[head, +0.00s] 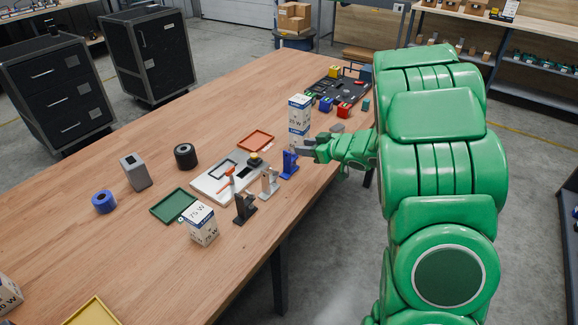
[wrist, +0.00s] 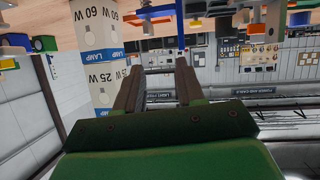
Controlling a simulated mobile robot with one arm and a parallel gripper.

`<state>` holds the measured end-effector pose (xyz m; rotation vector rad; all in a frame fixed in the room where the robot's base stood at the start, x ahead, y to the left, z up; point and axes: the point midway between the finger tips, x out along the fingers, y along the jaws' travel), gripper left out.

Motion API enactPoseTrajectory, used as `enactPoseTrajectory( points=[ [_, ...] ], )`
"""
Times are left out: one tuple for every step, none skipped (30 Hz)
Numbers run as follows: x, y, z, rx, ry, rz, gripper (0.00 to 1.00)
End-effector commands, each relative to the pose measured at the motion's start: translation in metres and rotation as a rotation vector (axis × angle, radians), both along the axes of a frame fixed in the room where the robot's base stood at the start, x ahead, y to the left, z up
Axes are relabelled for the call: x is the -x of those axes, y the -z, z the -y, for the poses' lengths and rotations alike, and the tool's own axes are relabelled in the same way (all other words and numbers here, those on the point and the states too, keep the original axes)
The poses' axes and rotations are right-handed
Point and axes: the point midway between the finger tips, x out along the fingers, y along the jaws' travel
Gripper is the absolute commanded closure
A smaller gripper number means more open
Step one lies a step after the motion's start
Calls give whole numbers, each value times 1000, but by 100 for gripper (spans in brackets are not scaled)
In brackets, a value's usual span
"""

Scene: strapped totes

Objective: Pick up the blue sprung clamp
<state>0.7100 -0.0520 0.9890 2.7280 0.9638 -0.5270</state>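The blue sprung clamp (head: 289,164) stands upright near the table's right edge, at the end of a row with a grey clamp-like piece (head: 269,183) and a black one (head: 244,207). My gripper (head: 306,148) is just to its right and slightly above, apart from it as far as I can tell. In the wrist view, which is upside down, a thin blue upright (wrist: 181,28), likely the clamp, shows beyond the fingertips. My gripper's fingers (wrist: 158,75) are spread with an empty gap between them.
Stacked lamp boxes (head: 299,117) stand close behind my gripper and also show at left in the wrist view (wrist: 93,55). A grey-white tray (head: 226,178) lies left of the clamps, with an orange tray (head: 255,140) behind.

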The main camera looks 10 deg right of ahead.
Motion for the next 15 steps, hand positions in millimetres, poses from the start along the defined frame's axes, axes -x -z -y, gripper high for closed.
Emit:
enactPoseTrajectory(
  points=[
    [3,6,-3,-26,-25,-4,62],
    [5,8,-6,-40,-40,-5,62],
    [7,10,-10,-58,-59,-4,62],
    [9,11,-12,-68,-71,-4,62],
    [10,12,-14,-76,-79,-6,62],
    [11,13,-15,-83,-87,-6,62],
    [11,13,-17,-87,-91,-6,62],
    [11,13,-18,-89,-94,-6,62],
    [10,14,-19,-91,-96,-6,62],
    [9,14,-21,-91,-96,-5,62],
    [8,15,-22,-92,-97,-5,62],
    [6,16,-24,-92,-97,-5,62],
    [4,17,-26,-91,-98,-5,62],
    [2,18,-28,-91,-98,-5,62],
    [0,19,-31,-91,-99,-5,62]
  ],
)
